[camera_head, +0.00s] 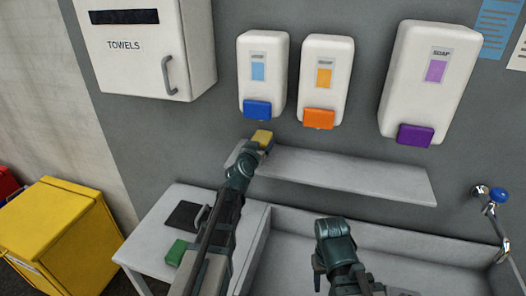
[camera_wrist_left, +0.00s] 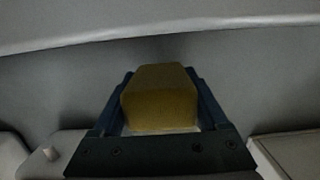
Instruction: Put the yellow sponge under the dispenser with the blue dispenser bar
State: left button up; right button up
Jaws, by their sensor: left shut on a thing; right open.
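The yellow sponge (camera_head: 262,137) is held in my left gripper (camera_head: 258,147) at the left end of the wall shelf, just below the dispenser with the blue bar (camera_head: 257,109). In the left wrist view the sponge (camera_wrist_left: 160,97) sits between the two fingers of my left gripper (camera_wrist_left: 160,110), which are shut on it. Whether the sponge touches the shelf (camera_head: 340,172) cannot be told. My right gripper (camera_head: 332,228) is open over the sink area, with no object visible in it; its fingertips are hard to make out.
Dispensers with an orange bar (camera_head: 318,119) and a purple bar (camera_head: 415,135) hang to the right. A green sponge (camera_head: 177,252) and a dark pad (camera_head: 186,215) lie on the white counter (camera_head: 160,240). A towel box (camera_head: 150,45), yellow bin (camera_head: 60,235) and tap (camera_head: 497,195) stand around.

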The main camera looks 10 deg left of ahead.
pick_arm(q)
notch_tip(320, 180, down, 3)
jog(key=b, duration=0.2)
jog(key=shift+b, duration=0.4)
jog(key=shift+f+b, duration=0.3)
jog(key=shift+f, duration=0.05)
jog(key=shift+d, duration=0.1)
jog(key=shift+r, duration=0.1)
jog(key=shift+f, duration=0.2)
jog(key=o, duration=1.2)
jog(key=shift+r, duration=0.1)
